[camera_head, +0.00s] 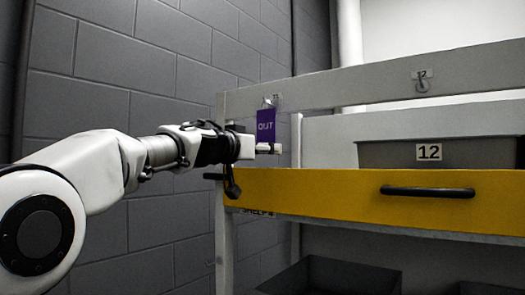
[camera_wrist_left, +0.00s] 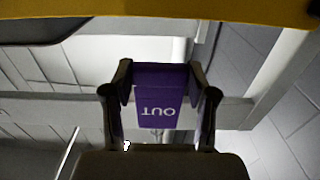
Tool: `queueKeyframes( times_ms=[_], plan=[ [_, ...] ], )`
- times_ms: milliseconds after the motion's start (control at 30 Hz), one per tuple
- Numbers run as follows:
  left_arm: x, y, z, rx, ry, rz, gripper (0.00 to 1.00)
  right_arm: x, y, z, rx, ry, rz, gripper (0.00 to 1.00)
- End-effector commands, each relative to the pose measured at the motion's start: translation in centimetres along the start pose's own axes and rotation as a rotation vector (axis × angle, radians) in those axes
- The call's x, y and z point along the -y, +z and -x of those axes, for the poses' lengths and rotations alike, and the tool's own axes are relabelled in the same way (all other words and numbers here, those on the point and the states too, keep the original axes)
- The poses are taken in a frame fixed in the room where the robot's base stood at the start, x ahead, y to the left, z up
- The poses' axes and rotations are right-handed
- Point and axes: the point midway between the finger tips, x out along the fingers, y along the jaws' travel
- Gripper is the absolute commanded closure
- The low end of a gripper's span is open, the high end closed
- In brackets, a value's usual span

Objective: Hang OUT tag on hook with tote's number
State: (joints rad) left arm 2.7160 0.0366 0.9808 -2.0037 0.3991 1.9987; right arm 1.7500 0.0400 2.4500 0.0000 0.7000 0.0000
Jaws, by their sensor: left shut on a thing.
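The purple OUT tag (camera_head: 266,125) is upright in front of the shelf's upper rail, at its left end. My left gripper (camera_head: 268,148) is at the tag's lower part. In the left wrist view the tag (camera_wrist_left: 158,93) appears upside down between the two fingers of my left gripper (camera_wrist_left: 160,75), which is shut on it. A small label above the tag seems to read 11; whether the tag touches a hook there is hidden. The hook marked 12 (camera_head: 422,86) is bare, farther right on the rail. The grey tote numbered 12 (camera_head: 382,154) sits below it. My right gripper is out of view.
The yellow shelf front (camera_head: 340,198) with a black handle (camera_head: 427,191) runs below the tote, close under my left gripper. The grey upper rail (camera_head: 350,86) spans the rack. A dark bin (camera_head: 340,275) stands lower down. A block wall is behind at left.

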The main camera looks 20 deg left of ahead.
Motion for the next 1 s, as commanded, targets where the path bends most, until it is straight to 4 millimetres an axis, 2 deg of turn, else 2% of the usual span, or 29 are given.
queueKeyframes(
  times_ms=[433,467,533,767,833,1000],
  plan=[
    [-0.06,0.05,-0.33,0.001,0.0,0.002,1.0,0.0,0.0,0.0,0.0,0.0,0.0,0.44],
    [-0.06,0.05,-0.33,0.001,0.0,0.002,0.4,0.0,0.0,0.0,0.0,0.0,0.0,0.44],
    [-0.06,0.06,-0.33,0.001,0.0,0.002,0.15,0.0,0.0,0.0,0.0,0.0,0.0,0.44],
    [-0.05,0.06,-0.33,0.001,0.0,0.002,0.14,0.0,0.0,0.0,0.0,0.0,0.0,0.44],
    [-0.05,0.07,-0.34,0.001,0.0,0.002,0.05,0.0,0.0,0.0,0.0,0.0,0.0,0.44],
    [-0.05,0.06,-0.33,0.001,0.0,0.002,0.05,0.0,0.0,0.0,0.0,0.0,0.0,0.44]
  ],
)
